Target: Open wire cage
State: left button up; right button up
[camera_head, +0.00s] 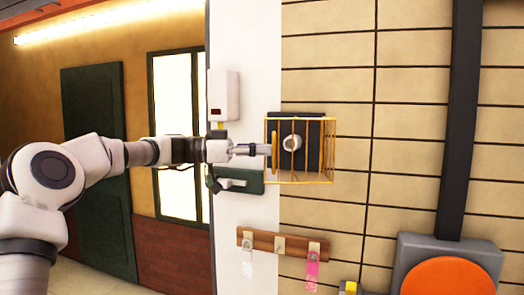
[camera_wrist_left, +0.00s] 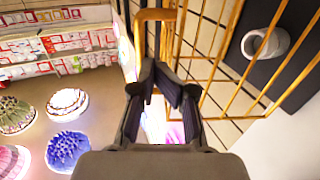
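The wire cage (camera_head: 325,150) is a yellow wire box fixed to the tiled wall around a dark plate with a round pale knob (camera_head: 291,143). An orange handle (camera_head: 275,150) stands at its left front; in the left wrist view it is a U-shaped handle (camera_wrist_left: 155,14). The cage's wires (camera_wrist_left: 226,45) and the knob (camera_wrist_left: 265,43) show at right there. My left gripper (camera_head: 266,149) is at the handle. Its dark fingertips (camera_wrist_left: 158,68) are close together by the handle; whether they grip it is unclear. My right gripper is out of view.
A white box (camera_head: 223,95) and a green lever box (camera_head: 238,181) are on the white pillar beside my left gripper. A wooden hook rail (camera_head: 283,244) with hanging tags is below the cage. An orange round seat (camera_head: 450,279) is at lower right.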

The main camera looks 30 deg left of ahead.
pick_arm(q)
jog(key=b+v, duration=0.2)
jog(key=v, duration=0.6)
jog(key=shift+s, duration=0.55)
jog(key=shift+d+f, duration=0.1)
jog(key=shift+w+b, duration=0.1)
jog(key=shift+b, duration=0.25)
